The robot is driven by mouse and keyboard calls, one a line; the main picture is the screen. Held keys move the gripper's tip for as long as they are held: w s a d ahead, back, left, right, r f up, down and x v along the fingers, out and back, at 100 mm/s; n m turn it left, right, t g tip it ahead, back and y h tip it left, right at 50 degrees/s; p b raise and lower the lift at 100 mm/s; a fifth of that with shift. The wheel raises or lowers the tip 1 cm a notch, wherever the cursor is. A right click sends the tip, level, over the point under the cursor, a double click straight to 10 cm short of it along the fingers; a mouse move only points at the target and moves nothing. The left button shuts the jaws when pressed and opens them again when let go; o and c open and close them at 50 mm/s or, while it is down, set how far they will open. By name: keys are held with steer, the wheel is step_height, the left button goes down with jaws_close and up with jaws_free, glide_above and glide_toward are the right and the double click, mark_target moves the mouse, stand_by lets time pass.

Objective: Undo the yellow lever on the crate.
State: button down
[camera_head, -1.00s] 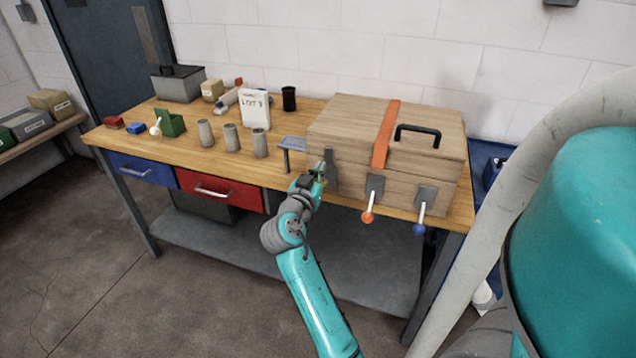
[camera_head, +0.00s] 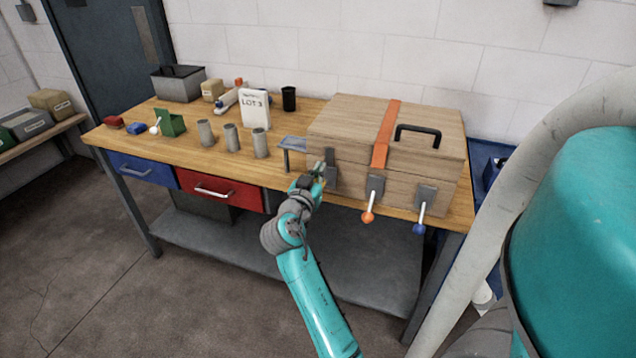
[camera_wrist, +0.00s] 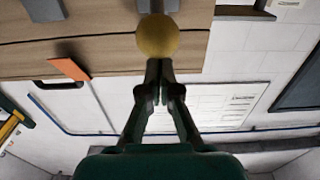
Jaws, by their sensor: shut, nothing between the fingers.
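A large wooden crate (camera_head: 355,128) with an orange strap (camera_head: 385,135) sits at the right end of the workbench. Its front has three grey latch plates; the left one (camera_head: 331,168) is by my gripper (camera_head: 319,169). The yellow lever's round knob (camera_wrist: 157,37) is large in the wrist view, in front of the crate wall. My gripper (camera_wrist: 160,66) is shut and empty, its fingertips right at the knob's edge; I cannot tell whether they touch. In the head view the knob cannot be made out clearly at my gripper.
Levers with an orange knob (camera_head: 368,217) and a blue knob (camera_head: 418,229) hang down on the crate front to the right. A small grey stand (camera_head: 291,145) is left of the crate. Several grey cylinders, including one (camera_head: 260,143), stand farther left.

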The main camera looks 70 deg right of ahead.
steer(key=shift+d+f, duration=0.1)
steer(key=shift+f, duration=2.95)
steer(key=a+r, duration=0.1)
steer(key=a, duration=0.8)
steer(key=shift+s, duration=0.35)
